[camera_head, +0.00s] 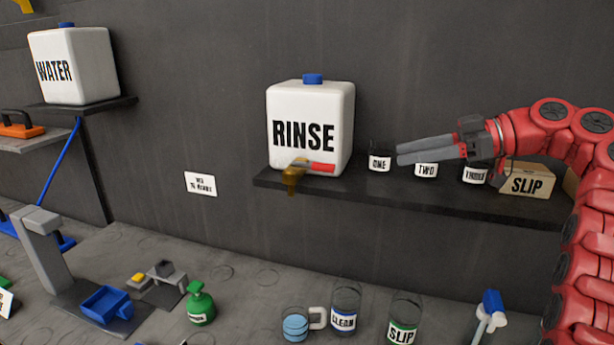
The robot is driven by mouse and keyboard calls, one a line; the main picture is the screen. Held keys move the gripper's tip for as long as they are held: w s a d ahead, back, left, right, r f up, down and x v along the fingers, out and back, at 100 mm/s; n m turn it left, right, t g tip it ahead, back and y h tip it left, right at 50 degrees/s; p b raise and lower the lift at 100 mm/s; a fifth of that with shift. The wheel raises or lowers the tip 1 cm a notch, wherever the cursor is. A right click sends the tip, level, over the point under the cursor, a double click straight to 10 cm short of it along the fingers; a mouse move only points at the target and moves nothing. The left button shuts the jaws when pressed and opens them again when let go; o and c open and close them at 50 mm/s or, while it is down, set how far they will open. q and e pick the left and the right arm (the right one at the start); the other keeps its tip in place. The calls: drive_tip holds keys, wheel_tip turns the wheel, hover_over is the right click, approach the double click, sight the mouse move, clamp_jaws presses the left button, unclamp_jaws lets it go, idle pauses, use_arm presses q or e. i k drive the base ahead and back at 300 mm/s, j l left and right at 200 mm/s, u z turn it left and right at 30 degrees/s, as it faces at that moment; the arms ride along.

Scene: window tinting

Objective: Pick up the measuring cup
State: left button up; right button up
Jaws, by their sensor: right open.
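The measuring cup (295,326) looks like a small clear cup with blue contents and a pale handle on its right. It stands on the lower grey bench at the bottom centre, beside a jar labelled CLEAN (344,318). My right gripper (399,152) is open, with its grey fingers pointing left in front of the wall shelf. It is well above and to the right of the cup, apart from it. The fingers partly cover the small jar labelled TWO (426,170). My left gripper is not in view.
The dark shelf (400,199) holds a RINSE jug (311,112), small jars ONE (379,162) and THREE (475,175), and a SLIP box (526,182). On the bench are a SLIP jar (404,320), a green bottle (200,304) and a blue tray (107,304).

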sight(295, 325)
drive_tip(key=k+j, duration=0.2)
drive_tip(key=k, duration=0.25)
drive_tip(key=k+j, duration=0.15)
drive_tip(key=k, duration=0.3)
